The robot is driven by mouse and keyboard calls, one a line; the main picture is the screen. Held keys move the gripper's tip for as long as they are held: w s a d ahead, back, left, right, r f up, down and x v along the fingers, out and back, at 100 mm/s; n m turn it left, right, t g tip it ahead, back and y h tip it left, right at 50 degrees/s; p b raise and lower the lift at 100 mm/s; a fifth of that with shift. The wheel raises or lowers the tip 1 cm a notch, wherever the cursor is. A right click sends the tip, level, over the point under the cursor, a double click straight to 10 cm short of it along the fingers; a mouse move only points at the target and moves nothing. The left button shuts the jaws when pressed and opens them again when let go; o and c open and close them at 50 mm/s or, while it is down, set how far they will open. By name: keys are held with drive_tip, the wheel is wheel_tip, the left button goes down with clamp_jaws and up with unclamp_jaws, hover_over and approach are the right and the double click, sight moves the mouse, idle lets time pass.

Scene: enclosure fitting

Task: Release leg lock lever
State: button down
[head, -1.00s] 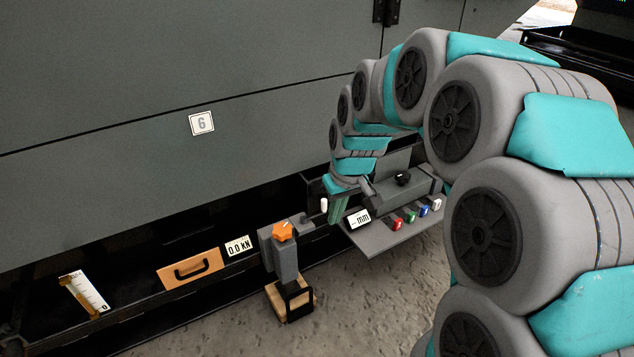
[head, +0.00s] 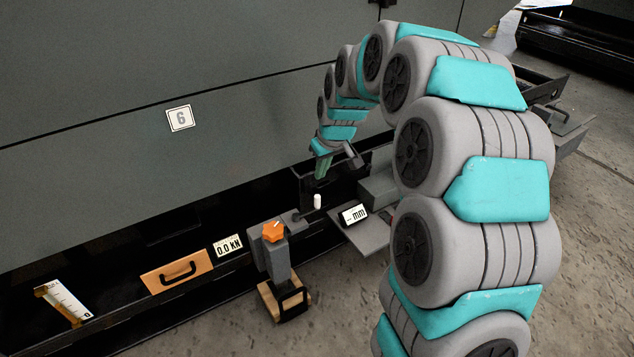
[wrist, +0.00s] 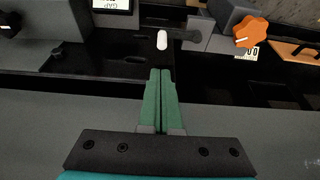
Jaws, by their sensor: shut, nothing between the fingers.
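A lever with a white tip (head: 317,201) sticks out beside the leg, a grey upright post with an orange knob (head: 274,232). The post stands on a wooden block (head: 284,301) on the floor. My gripper (head: 322,172), with green fingers, is above and behind the white tip in the head view, apart from it. In the wrist view the closed fingers (wrist: 160,72) point toward the white tip (wrist: 162,40), with a gap between. The dark lever arm runs from the tip toward the post. Nothing is held.
A mm display (head: 353,215) stands on a grey shelf right of the lever, partly behind my arm. A 0.0 kN display (head: 228,246), an orange panel with black handle (head: 177,271) and a scale (head: 63,304) lie left. The large grey enclosure wall (head: 250,120) rises behind.

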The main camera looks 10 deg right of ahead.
drive_tip(key=b+x, duration=0.1)
drive_tip(key=x, duration=0.8)
drive_tip(key=shift+f, duration=0.35)
drive_tip(key=shift+s+d+r+m+h+p, duration=0.15)
drive_tip(key=shift+s+m+p, duration=0.1)
drive_tip(key=shift+m, duration=0.15)
drive_tip(key=shift+s+d+f+m+h+p, duration=0.1)
drive_tip(key=shift+s+m+h+p, duration=0.1)
drive_tip(key=shift+m, duration=0.2)
drive_tip(key=s+a+m+g+h+p, duration=0.2)
drive_tip(key=s+m, duration=0.7)
drive_tip(key=m, duration=0.6)
drive_tip(key=shift+a+h, duration=0.65)
drive_tip(key=shift+h, duration=0.3)
drive_tip(key=shift+a, duration=0.1)
